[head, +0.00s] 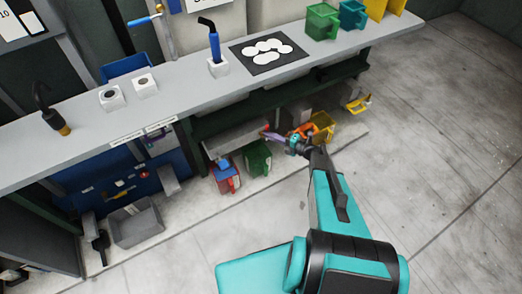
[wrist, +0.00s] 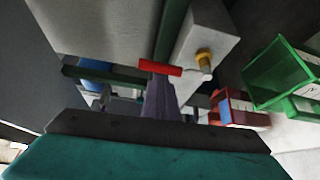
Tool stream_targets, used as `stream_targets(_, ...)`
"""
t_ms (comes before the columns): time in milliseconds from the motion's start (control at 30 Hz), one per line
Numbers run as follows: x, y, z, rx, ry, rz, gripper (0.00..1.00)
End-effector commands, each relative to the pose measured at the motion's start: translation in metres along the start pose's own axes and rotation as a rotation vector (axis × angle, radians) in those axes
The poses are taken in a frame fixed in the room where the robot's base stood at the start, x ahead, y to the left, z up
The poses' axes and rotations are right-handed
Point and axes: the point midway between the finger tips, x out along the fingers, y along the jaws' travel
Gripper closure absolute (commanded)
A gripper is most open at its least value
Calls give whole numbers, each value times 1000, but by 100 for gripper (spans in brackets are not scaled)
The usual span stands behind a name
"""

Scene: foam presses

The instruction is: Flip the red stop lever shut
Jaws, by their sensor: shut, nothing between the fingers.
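The red stop lever (wrist: 160,68) shows in the wrist view as a short red grip lying nearly level, with a pale metal arm on its right running to a brass fitting (wrist: 204,58) on a light grey block. My gripper (wrist: 158,82) is shut and empty, its purplish fingers pointing up at the red grip. The fingertips overlap the grip's underside in the picture; I cannot tell whether they touch. In the head view my gripper (head: 272,136) reaches under the bench, and the lever is too small there to make out surely.
The bench top (head: 185,98) overhangs the low shelf area. A green bin (head: 257,157) and a red bin (head: 227,177) stand below my gripper, and a yellow bin (head: 322,126) is to its right. A grey bin (head: 135,222) is at the left. The floor at right is clear.

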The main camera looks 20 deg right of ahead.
Motion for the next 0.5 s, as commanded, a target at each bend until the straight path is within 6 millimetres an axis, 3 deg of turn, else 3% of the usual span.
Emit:
stream_targets(33,0,2,8,-2,-19,1,100)
stream_targets(233,3,3,5,-3,-16,1,100)
stream_targets(500,13,5,-17,-1,-6,1,100)
